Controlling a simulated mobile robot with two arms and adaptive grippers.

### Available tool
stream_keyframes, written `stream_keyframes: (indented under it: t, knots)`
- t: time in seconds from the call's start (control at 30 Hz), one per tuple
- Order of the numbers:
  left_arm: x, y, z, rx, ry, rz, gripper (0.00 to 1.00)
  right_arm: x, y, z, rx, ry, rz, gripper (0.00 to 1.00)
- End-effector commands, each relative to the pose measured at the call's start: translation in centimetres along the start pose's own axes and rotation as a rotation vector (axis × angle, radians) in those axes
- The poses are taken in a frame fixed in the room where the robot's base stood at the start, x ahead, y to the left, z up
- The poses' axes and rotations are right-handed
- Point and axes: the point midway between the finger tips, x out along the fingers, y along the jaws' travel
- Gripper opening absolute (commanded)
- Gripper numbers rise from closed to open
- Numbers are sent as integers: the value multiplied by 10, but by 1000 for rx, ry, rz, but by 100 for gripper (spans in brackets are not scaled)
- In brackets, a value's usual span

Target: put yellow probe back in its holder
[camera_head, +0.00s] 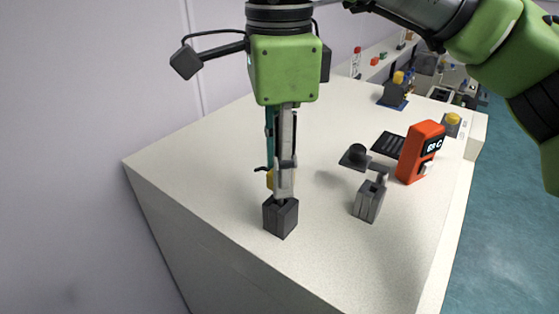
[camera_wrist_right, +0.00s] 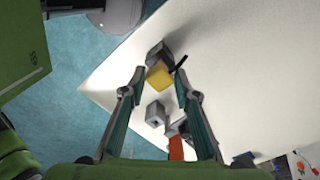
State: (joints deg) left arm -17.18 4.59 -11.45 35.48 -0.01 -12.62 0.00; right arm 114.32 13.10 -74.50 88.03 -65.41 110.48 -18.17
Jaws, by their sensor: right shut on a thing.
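My right gripper (camera_head: 281,188) points down in the middle of the head view, shut on the yellow probe (camera_head: 270,180). Most of the probe is hidden behind the fingers there. In the right wrist view the probe's yellow body (camera_wrist_right: 159,76) shows between the fingertips, with a thin black piece sticking out on its right. A dark block-shaped holder (camera_head: 281,218) stands on the table directly below the fingertips. It also shows in the right wrist view (camera_wrist_right: 156,52), just beyond the probe. I cannot tell whether the probe's lower end is inside it. My left gripper is not in view.
A grey block holder (camera_head: 369,203) stands to the right, also in the wrist view (camera_wrist_right: 155,112). Behind it are an orange device (camera_head: 420,152) with a display and a dark pad (camera_head: 388,145). The white table (camera_head: 215,150) is clear on the left.

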Motion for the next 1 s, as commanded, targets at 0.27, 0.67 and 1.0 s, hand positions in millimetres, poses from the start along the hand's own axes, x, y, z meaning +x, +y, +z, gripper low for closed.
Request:
stream_keyframes:
  t: [0.27, 0.67, 1.0]
  knots:
    - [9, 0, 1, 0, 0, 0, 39, 11, 0, 0, 0, 0, 0, 7]
    - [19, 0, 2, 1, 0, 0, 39, 25, 0, 0, 0, 0, -1, 7]
    - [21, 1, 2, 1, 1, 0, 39, 28, 0, 0, 0, 0, -1, 48]
